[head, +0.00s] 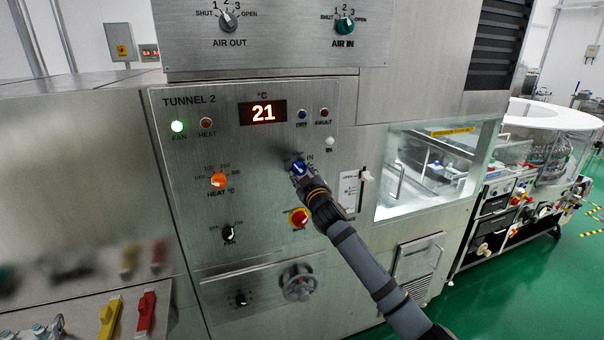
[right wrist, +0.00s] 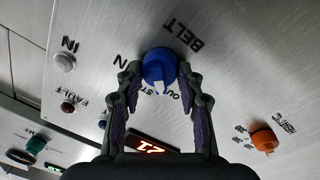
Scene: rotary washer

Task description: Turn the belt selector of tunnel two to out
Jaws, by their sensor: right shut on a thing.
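The belt selector is a blue knob (head: 299,168) on the tunnel 2 panel, right of the orange heat knob. In the right wrist view the blue knob (right wrist: 160,66) sits beside the word BELT, with IN and partly covered STOP and OUT lettering around it. A white mark shows on its lower side there, near the lettering; I cannot tell exactly which word it points to. My right gripper (head: 303,177) is at the knob, and its two fingers (right wrist: 160,76) are shut on it from both sides. My left gripper is not in view.
The orange heat knob (head: 218,180), a red-and-yellow switch (head: 299,217) and a black knob (head: 229,233) sit near my right gripper on the panel. A display (head: 263,112) reads 21. Yellow (head: 109,318) and red (head: 145,313) handles are lower left.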

